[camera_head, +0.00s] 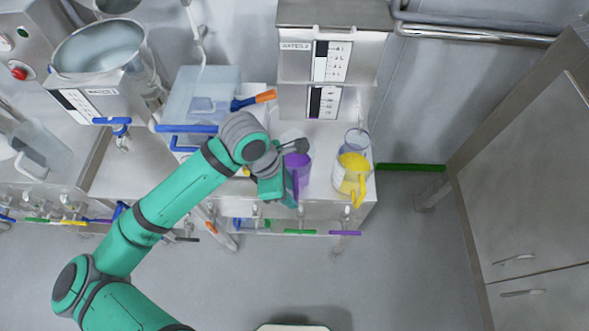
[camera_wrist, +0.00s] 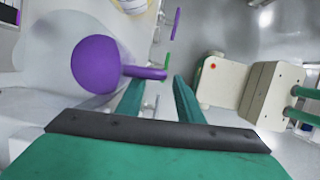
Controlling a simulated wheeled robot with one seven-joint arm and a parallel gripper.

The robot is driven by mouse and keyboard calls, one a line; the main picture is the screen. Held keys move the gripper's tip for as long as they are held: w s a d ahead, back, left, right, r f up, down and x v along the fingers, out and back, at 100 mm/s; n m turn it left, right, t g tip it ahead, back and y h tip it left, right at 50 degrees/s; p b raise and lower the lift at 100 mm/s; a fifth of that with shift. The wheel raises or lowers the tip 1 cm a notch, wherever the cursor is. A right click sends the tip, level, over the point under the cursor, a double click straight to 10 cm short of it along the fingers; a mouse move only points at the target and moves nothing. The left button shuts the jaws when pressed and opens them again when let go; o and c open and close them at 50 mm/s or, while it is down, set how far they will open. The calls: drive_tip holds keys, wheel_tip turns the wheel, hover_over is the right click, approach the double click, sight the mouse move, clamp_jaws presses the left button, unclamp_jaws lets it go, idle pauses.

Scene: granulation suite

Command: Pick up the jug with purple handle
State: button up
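The jug with the purple handle (camera_head: 299,163) stands on the steel table, its purple top partly hidden by my arm. In the wrist view its round purple lid (camera_wrist: 95,64) is at the left, and its purple handle (camera_wrist: 147,73) sticks out to the right. My gripper (camera_head: 284,190) is low beside the jug, on the handle side. In the wrist view the two green fingers of my gripper (camera_wrist: 158,84) are apart. The handle's end shows at the fingertips, across the gap. I cannot tell whether either finger touches it.
A jug with a yellow lid and handle (camera_head: 352,172) stands close to the right. A clear container (camera_head: 356,141) is behind it. A steel dispenser (camera_head: 331,62) rises behind the jugs. An orange-and-blue tool (camera_head: 253,100) lies behind my arm. Floor in front is clear.

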drive_tip(key=shift+x, duration=1.85)
clamp_jaws()
drive_tip(key=shift+r, duration=0.1)
